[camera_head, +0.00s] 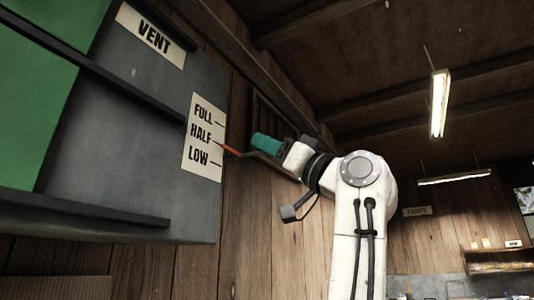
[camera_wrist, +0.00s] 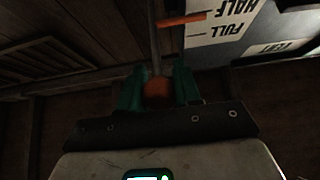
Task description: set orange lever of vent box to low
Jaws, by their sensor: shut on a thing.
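The grey vent box (camera_head: 130,85) fills the left of the head view, with a white label plate (camera_head: 203,130) reading FULL, HALF and LOW from top to bottom. The lever's orange pointer (camera_head: 231,149) has its tip at about the HALF mark; it also shows beside HALF in the wrist view (camera_wrist: 182,19). The lever's dark rod runs from the pointer area to an orange grip (camera_wrist: 157,88). My gripper (camera_wrist: 158,86) has teal fingers shut on this orange grip, one finger on each side. In the head view my gripper (camera_head: 267,144) is right of the plate and hides the grip.
Green panels (camera_head: 35,110) are at the far left on the box. A plank wall (camera_head: 240,240) stands behind my arm, with dark slats near my gripper. Beams and a lit lamp (camera_head: 438,105) are overhead. A shelf (camera_head: 497,260) is far off at the right.

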